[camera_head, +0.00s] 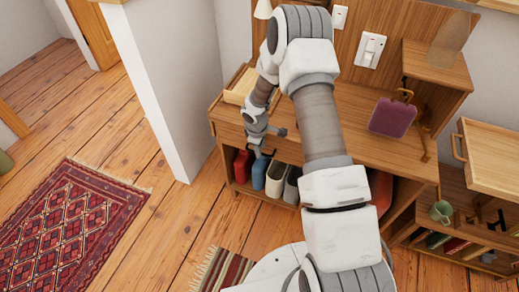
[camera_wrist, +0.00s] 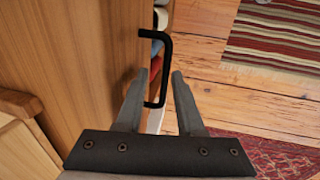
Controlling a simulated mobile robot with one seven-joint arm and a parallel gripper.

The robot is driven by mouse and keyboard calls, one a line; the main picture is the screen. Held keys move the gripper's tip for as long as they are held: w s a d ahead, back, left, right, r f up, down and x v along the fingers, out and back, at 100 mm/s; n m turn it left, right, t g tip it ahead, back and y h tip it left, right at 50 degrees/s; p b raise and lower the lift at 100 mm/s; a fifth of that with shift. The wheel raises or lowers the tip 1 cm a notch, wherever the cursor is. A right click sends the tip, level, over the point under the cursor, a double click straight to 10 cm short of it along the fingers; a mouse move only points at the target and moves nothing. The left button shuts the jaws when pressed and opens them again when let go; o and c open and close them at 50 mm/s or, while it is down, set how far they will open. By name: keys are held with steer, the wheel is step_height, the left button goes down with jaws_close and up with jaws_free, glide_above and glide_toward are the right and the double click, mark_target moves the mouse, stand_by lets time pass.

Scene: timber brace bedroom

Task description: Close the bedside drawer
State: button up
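A wooden cabinet (camera_head: 385,145) stands against the wall. Its drawer front (camera_head: 226,132) runs under the top on the left side, and my arm hides part of it. A black bar handle (camera_wrist: 167,70) is on the wooden drawer panel (camera_wrist: 85,45) in the wrist view. My gripper (camera_head: 270,140) is low at this front, by the handle. In the wrist view my gripper (camera_wrist: 157,75) has its fingers spread, with the handle's near end between them; contact is unclear. I cannot tell how far the drawer stands out.
A purple bag-like item (camera_head: 391,117) and a pale wooden tray (camera_head: 240,85) sit on top. At right, a pale drawer-like box (camera_head: 497,160) juts out above a low shelf with a green mug (camera_head: 441,211). Rugs (camera_head: 70,225) lie on open floor.

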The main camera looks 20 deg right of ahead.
steer(key=shift+s, duration=0.1)
steer(key=p+v, duration=0.4)
steer(key=v, duration=1.3)
steer(key=shift+r+p, duration=0.2)
steer(key=shift+p, duration=0.15)
steer(key=s+d+r+m+t, duration=0.1)
steer(key=s+r+m, duration=0.25)
steer(key=r, duration=0.65)
steer(key=s+d+r+m+t, duration=0.15)
steer(key=s+r, duration=0.35)
steer(key=r, duration=0.5)
steer(key=s+a+r+m+t+y, duration=0.1)
steer(key=s+a+r+m, duration=0.2)
steer(key=s, duration=0.6)
steer(key=s+r+m+y, duration=0.1)
steer(key=s+r+m, duration=0.2)
steer(key=s+r, duration=0.5)
step_height(320, 180, up, 10)
steer(key=s+p, duration=0.1)
steer(key=p, duration=1.1)
steer(key=shift+r+h+p, duration=0.25)
steer(key=shift+h+p, duration=0.05)
steer(key=shift+p, duration=0.05)
